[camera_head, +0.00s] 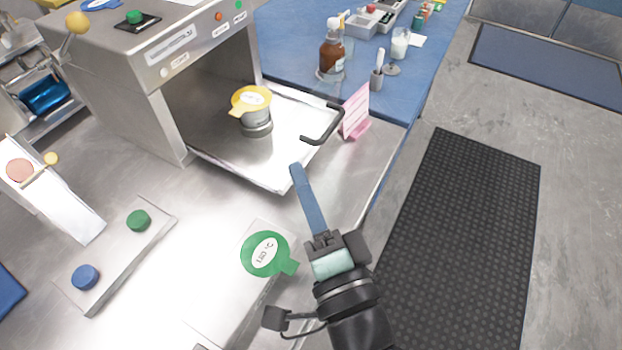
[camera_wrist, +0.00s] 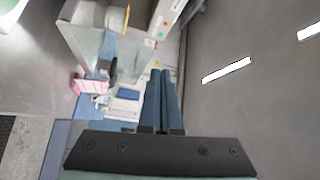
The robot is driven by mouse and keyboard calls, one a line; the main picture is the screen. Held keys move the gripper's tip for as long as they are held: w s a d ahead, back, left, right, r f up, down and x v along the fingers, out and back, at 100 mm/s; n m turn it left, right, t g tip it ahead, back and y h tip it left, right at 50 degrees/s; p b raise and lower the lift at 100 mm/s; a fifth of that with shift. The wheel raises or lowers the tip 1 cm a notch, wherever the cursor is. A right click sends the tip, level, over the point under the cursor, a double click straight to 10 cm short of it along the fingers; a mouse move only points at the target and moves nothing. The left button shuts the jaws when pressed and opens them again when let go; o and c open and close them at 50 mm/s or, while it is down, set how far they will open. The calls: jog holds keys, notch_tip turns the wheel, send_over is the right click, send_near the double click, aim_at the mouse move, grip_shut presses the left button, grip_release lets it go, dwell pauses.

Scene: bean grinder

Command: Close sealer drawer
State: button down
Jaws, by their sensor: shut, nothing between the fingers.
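The grey metal sealer (camera_head: 186,57) stands at the back of the counter. Its drawer (camera_head: 292,120) is pulled out to the front right, with a black bar handle (camera_head: 333,132) on its front edge. A metal cup (camera_head: 257,125) with a yellow lid (camera_head: 251,99) sits in the drawer. My gripper (camera_head: 296,168) is shut and empty, its blue fingers close together just in front of the drawer, below the handle in the picture. The fingers also show in the wrist view (camera_wrist: 162,74), with the dark handle (camera_wrist: 112,68) to their left.
A pink sign stand (camera_head: 355,112) stands just right of the handle. A green-lidded item (camera_head: 264,254) lies left of my arm. A brown bottle (camera_head: 331,53) and containers stand on the blue counter behind. The floor with a black mat (camera_head: 462,240) is clear.

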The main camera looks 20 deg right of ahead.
jog(key=s+d+f+m+g+h+b, duration=0.15)
jog(key=s+d+f+m, duration=0.25)
jog(key=f, duration=0.5)
jog(key=p, duration=0.3)
send_near(294, 153)
jog(key=w+d, duration=0.2)
jog(key=d, duration=0.1)
jog(key=w, duration=0.1)
jog(key=w+a+p, duration=0.1)
jog(key=w, duration=0.1)
jog(key=shift+w+a+r, duration=0.1)
jog(key=shift+a+r, duration=0.05)
jog(key=shift+r, duration=0.05)
jog(key=shift+w+a+f, duration=0.15)
jog(key=shift+w+a, duration=0.15)
jog(key=shift+w, duration=0.05)
